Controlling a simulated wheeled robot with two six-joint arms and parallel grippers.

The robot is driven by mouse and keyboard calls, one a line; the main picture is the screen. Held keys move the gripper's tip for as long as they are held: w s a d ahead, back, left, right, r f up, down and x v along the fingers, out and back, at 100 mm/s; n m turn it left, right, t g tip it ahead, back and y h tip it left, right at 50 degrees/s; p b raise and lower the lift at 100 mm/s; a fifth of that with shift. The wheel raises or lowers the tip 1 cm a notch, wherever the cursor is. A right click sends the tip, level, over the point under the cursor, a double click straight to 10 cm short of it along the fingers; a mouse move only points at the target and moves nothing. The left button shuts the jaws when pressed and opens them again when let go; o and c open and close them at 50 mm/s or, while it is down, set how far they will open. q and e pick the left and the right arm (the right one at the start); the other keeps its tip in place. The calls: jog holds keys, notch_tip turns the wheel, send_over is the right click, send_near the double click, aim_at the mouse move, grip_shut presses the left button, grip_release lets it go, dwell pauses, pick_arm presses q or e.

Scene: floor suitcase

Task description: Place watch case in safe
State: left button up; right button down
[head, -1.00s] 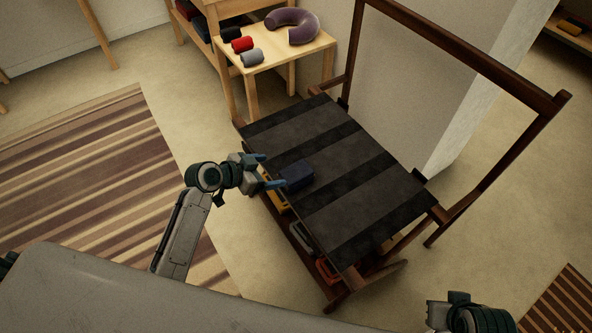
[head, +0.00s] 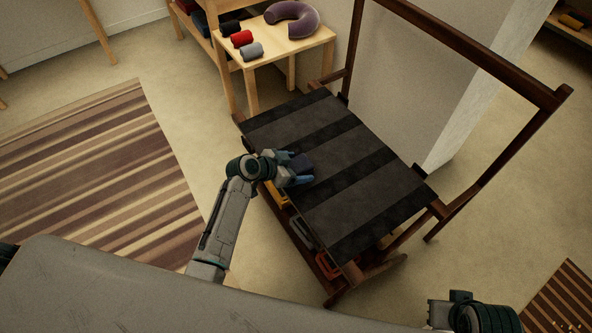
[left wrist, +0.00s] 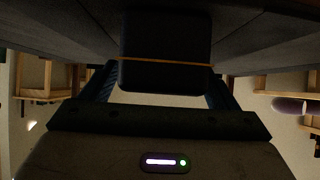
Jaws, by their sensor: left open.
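The watch case appears to be the small dark blue box (head: 301,162) on the near left part of a black-and-grey striped seat on a dark wooden frame. My left gripper (head: 296,168) is at the box with its blue fingers open, one on either side. In the left wrist view the dark box (left wrist: 165,40), with a thin orange line along its edge, sits between the fingers (left wrist: 162,85). I cannot tell whether the fingers touch it. No safe is recognizable.
Coloured items, orange (head: 277,193) and red (head: 327,265), lie on a lower shelf under the striped seat (head: 350,190). A light wooden table (head: 300,48) behind holds rolled items and a purple neck pillow (head: 293,18). A striped rug (head: 90,180) lies on open floor at left.

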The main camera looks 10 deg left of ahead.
pick_arm(q)
jog(key=c, duration=1.3)
jog(key=shift+r, duration=0.15)
